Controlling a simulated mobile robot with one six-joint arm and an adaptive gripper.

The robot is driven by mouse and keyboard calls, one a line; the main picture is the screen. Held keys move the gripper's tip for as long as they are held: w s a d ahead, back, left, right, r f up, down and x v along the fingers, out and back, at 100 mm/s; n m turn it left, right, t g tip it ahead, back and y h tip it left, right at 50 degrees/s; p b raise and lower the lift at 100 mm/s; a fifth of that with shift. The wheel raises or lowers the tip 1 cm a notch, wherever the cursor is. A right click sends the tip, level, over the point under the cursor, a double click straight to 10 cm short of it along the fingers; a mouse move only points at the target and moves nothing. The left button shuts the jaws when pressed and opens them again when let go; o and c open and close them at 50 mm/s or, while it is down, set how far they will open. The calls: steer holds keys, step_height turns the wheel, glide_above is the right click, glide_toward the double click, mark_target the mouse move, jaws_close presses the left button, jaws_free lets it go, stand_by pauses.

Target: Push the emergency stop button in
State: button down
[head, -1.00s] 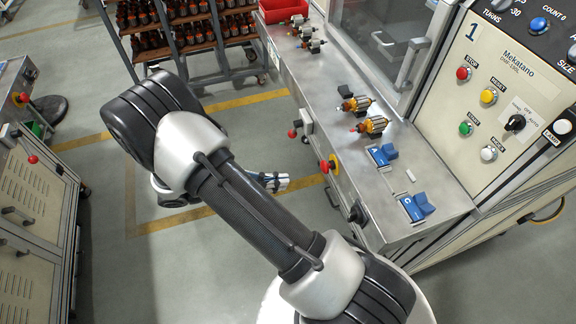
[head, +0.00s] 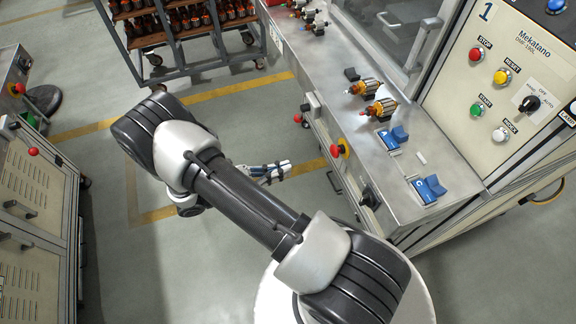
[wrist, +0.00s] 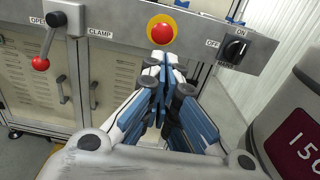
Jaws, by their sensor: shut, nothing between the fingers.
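The emergency stop button is a red mushroom head on a yellow round plate on the front edge of the machine bench. It shows in the head view (head: 337,150) and in the wrist view (wrist: 161,33). My gripper (head: 288,168) is shut and empty, pointing at the bench front, to the left of the button in the head view. In the wrist view my gripper (wrist: 163,62) has its fingertips just below the red head. A gap to the button shows in the head view.
A red-knobbed clamp lever (wrist: 41,62) is left of the button, and a black on/off switch (wrist: 235,47) is right of it. A dark red and grey object (wrist: 292,125) stands close on the right. A second cabinet (head: 38,190) is at far left.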

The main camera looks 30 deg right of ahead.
steer(key=b+x, duration=0.1)
steer(key=x, duration=1)
steer(key=shift+d, duration=0.35)
steer(key=shift+s, duration=0.2)
steer(key=shift+x, duration=0.8)
steer(key=v, duration=1.4)
steer(key=shift+p, duration=0.4)
steer(key=shift+w+r, duration=0.15)
steer(key=shift+w, duration=0.05)
